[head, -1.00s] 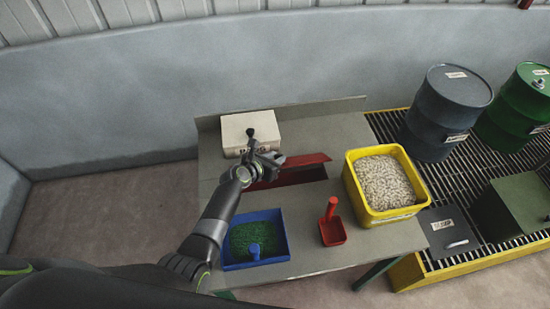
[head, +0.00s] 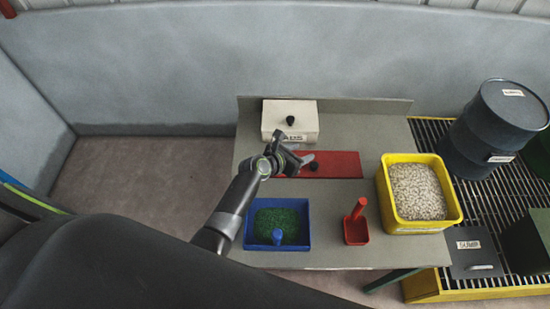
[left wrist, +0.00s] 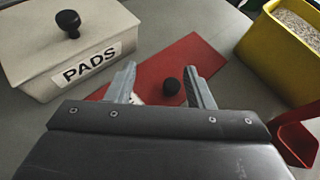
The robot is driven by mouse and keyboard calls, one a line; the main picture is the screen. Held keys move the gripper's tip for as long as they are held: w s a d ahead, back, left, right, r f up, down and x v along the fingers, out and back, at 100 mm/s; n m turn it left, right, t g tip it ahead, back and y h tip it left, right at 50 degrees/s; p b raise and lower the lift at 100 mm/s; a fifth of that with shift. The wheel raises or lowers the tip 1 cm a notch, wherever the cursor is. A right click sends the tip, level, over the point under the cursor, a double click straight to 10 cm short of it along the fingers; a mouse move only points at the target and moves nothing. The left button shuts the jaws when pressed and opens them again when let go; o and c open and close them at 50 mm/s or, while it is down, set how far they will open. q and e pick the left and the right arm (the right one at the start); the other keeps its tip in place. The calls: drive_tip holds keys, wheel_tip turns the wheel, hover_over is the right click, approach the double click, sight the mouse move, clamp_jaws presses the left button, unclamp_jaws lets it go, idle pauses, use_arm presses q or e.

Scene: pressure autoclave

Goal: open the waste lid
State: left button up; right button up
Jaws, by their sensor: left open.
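The waste lid is a flat red panel (head: 340,164) set in the table, with a black round knob (head: 312,166). It lies level, and no opening shows around it. In the left wrist view the red lid (left wrist: 195,55) has its knob (left wrist: 171,86) between the lines of my two fingers, with a pale mark partly hidden behind the left finger. My left gripper (head: 299,163) is open and empty, at the left part of the lid beside the knob. I cannot tell its exact height over the knob. My right gripper is not in view.
A white PADS box (head: 290,118) with a black knob stands just behind the gripper. A blue tray (head: 249,246) of green grains, a red scoop (head: 356,231) and a yellow bin (head: 420,229) of pale pellets stand around the lid. Drums stand at right.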

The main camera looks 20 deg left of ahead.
use_arm(q)
drive_tip(key=v, duration=1.2)
idle(0.3)
